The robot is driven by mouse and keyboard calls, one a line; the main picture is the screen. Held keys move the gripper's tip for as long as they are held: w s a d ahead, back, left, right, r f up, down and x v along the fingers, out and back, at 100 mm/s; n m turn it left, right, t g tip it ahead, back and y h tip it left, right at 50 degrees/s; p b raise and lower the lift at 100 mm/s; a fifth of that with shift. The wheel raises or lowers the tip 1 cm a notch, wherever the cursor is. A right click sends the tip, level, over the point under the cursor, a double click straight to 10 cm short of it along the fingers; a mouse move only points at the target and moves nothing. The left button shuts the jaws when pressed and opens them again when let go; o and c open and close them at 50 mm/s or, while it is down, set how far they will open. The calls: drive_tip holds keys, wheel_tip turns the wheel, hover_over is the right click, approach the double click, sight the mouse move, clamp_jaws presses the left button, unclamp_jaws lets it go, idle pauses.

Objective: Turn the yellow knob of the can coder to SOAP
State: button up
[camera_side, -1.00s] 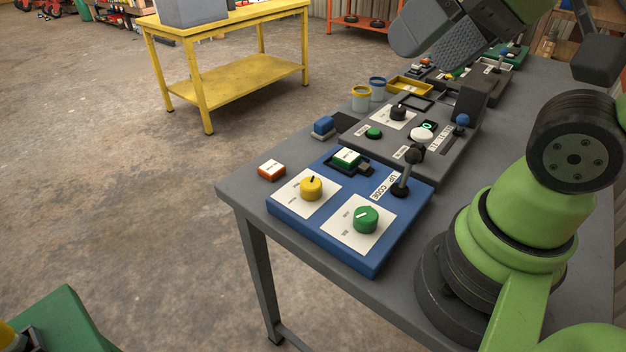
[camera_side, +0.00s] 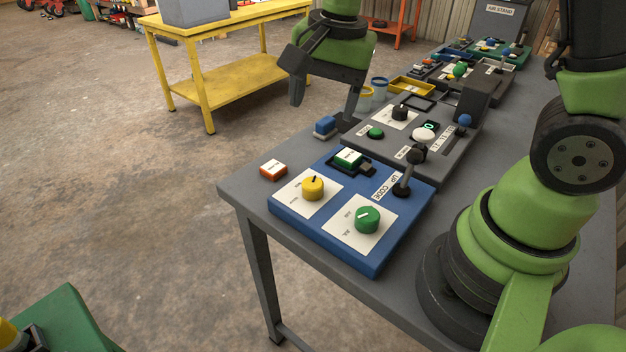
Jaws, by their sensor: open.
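The yellow knob (camera_side: 312,188) sits on a white label plate on the blue can coder box (camera_side: 345,250), at the near left end of the grey table. A dark pointer mark on the knob faces roughly away from the camera. The plate's lettering is too small to read. My gripper (camera_side: 325,108) is open and empty, pointing down above the far left edge of the table. It is behind and above the knob, well apart from it. A green knob (camera_side: 367,219) with a white mark sits on the same box.
A black lever (camera_side: 403,180) stands up on the blue box. An orange-and-white block (camera_side: 273,169) and a blue block (camera_side: 325,126) lie on the table's left side. A grey panel (camera_side: 375,144) with knobs and a lever stands behind. Two cups (camera_side: 379,88) are beside it.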

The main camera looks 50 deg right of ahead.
sight(313, 182)
drive_tip(key=f+m, duration=0.1)
drive_tip(key=f, duration=0.1)
drive_tip(key=w+f+g, duration=0.1)
drive_tip(key=f, duration=0.1)
drive_tip(key=w+f+m, duration=0.1)
drive_tip(key=f, duration=0.2)
drive_tip(key=shift+m+g, duration=0.3)
drive_tip(key=shift+g, duration=0.1)
wheel_tip(313, 182, down, 10)
drive_tip(key=shift+r, duration=0.1)
drive_tip(key=c, duration=0.9)
